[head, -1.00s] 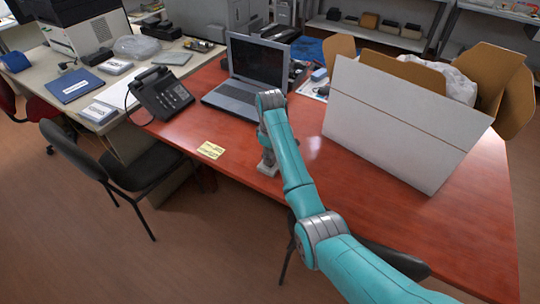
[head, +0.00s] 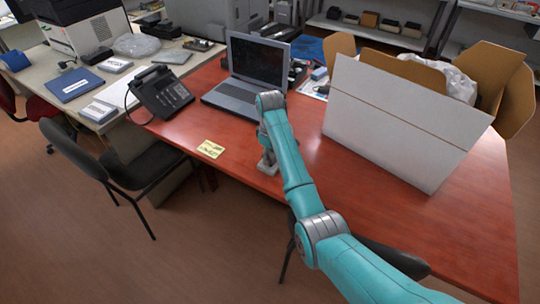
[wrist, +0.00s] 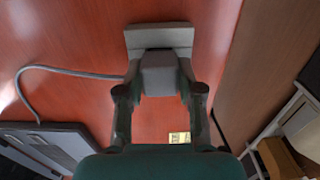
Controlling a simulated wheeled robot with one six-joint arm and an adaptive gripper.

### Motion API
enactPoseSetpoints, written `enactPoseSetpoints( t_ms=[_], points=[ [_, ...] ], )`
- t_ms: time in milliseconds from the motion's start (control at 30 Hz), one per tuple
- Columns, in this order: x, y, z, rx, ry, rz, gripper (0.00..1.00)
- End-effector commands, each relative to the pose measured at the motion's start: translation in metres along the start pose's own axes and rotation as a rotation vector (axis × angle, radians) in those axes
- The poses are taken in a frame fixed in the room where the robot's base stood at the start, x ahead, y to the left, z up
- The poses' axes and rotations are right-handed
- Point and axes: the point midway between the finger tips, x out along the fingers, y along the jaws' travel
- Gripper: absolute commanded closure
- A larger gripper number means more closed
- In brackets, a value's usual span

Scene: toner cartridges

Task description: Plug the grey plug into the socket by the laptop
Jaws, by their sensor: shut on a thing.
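My gripper (wrist: 158,80) is shut on the grey plug (wrist: 158,72), with one finger on each side of it. The plug's far end meets or overlaps a grey block (wrist: 158,35), which looks like the socket, on the red table. I cannot tell how deep the plug sits in it. A grey cable (wrist: 75,72) runs left from beside the plug and curls down. The laptop (head: 240,100) stands open beyond my arm in the head view. There, my arm mostly hides the gripper and plug, with only a grey part showing low beside it.
A large open carton (head: 400,125) stands right of my arm on the red table (head: 350,190). A desk phone (head: 160,95) is at left. A yellow note (head: 210,149) lies near the front edge. A black chair (head: 95,170) is at the left.

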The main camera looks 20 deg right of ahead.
Motion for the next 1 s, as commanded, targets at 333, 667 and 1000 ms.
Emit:
enactPoseSetpoints(
  t_ms=[333,667,1000],
  points=[
    [0.005,0.000,0.000,0.000,-0.001,-0.001,0.94],
    [0.005,0.000,0.000,0.000,0.000,0.000,0.34],
    [-0.010,0.001,-0.001,0.000,0.002,0.002,0.34]
  ],
)
